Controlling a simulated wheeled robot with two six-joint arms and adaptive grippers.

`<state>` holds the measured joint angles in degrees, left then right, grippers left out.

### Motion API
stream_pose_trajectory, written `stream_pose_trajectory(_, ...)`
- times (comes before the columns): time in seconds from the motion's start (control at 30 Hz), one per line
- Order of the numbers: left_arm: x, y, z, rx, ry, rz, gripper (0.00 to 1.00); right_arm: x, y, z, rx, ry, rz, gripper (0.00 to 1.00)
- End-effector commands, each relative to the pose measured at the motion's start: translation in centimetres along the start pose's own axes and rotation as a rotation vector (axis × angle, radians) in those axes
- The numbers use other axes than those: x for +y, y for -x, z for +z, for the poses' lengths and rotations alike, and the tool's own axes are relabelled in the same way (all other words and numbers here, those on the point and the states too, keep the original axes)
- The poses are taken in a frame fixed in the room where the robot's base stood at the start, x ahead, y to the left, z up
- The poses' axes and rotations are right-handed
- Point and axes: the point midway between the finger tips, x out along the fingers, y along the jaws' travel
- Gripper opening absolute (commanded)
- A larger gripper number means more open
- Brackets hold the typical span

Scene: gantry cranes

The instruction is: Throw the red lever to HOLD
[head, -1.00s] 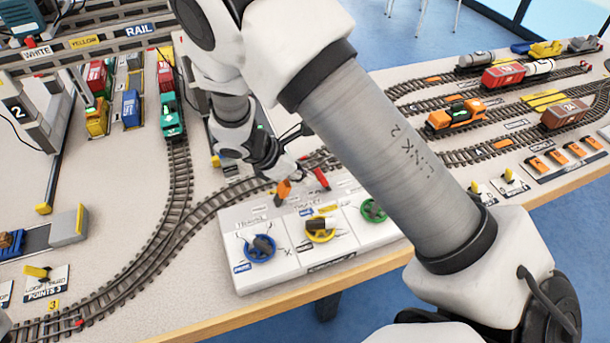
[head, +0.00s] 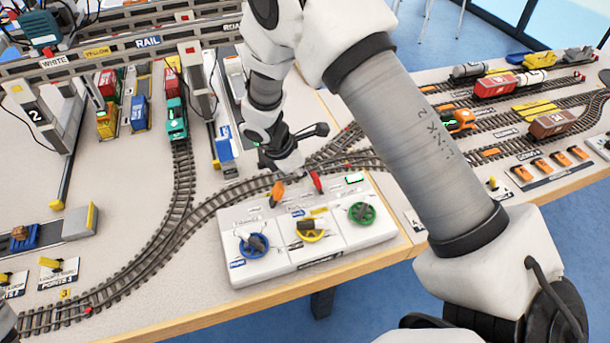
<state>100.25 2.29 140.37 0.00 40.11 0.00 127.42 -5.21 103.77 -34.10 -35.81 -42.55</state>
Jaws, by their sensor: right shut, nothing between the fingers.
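The red lever (head: 316,181) stands at the back edge of the white control panel (head: 270,276), leaning a little to the left at its top. An orange lever (head: 276,194) stands to its left. My right gripper (head: 297,172) is shut and empty. It points down just left of the red lever's top, between the two levers; I cannot tell whether it touches the red one. The lettering around the levers is too small to read, so HOLD cannot be made out. My left gripper is not in view.
The panel's front carries a blue knob (head: 253,244), a yellow knob (head: 312,229) and a green knob (head: 362,213). A bright green-edged plate (head: 355,179) lies right of the red lever. Curved track runs behind the panel.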

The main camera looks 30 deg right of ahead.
Motion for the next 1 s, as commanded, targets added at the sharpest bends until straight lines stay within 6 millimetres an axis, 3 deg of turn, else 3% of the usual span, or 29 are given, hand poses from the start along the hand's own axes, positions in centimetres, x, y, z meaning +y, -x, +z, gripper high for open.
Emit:
stream_pose_trajectory(0.2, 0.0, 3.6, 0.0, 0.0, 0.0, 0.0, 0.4, 0.6, 0.9, 1.7, 0.12, -0.006, -0.005, 0.0)
stream_pose_trajectory(0.47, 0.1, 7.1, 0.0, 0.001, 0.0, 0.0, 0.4, 0.6, 0.5, 3.6, 0.352, -0.008, -0.003, 0.0)
stream_pose_trajectory(0.7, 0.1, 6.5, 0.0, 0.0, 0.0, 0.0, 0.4, 0.7, -0.1, 3.2, 0.364, 0.001, 0.0, 0.0)
stream_pose_trajectory(1.0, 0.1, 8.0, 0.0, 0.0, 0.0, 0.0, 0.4, 0.7, 1.2, 3.8, 0.363, 0.0, 0.0, 0.0)
